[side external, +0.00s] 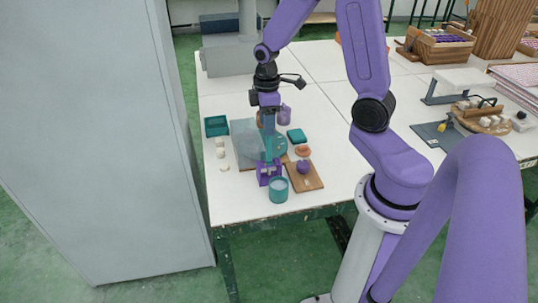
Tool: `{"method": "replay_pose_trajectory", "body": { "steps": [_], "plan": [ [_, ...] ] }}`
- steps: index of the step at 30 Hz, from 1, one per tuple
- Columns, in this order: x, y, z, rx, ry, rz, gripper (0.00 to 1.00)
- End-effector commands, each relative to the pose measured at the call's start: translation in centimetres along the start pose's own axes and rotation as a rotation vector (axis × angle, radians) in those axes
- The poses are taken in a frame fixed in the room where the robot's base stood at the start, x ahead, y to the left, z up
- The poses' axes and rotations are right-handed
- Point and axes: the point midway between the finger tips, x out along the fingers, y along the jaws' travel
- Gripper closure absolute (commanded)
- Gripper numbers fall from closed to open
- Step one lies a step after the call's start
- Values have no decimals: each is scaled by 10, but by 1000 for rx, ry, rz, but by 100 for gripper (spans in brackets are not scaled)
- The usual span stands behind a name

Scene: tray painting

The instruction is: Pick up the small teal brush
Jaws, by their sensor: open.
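My gripper (268,118) points down over the work area at the left of the table and is open. Its fingertips are small and hard to make out. A slim teal upright shape (269,142), which may be the small teal brush, shows just below my gripper. It stands above a purple block-like holder (268,172). I cannot tell whether it is between the fingers or touches them. A round teal piece (279,149) lies behind it on a grey mat (244,150).
A teal cup (279,190) stands close in front of the purple holder. A wooden board (311,180) with a purple round item (303,167) is to the right. A tall grey cabinet (110,140) borders the left.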

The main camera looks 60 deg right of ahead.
Motion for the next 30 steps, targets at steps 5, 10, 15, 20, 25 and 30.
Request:
{"method": "replay_pose_trajectory", "body": {
  "steps": [5,10,15,20,25,30],
  "plan": [
    [27,-1,1,0,-4,-4,53],
    [39,0,0,0,-1,-1,53],
    [46,-1,1,1,-1,-1,53],
    [65,-3,5,0,-3,-4,53],
    [83,-4,5,0,-2,-2,53],
    [92,-3,5,1,0,0,53]
  ]
}}
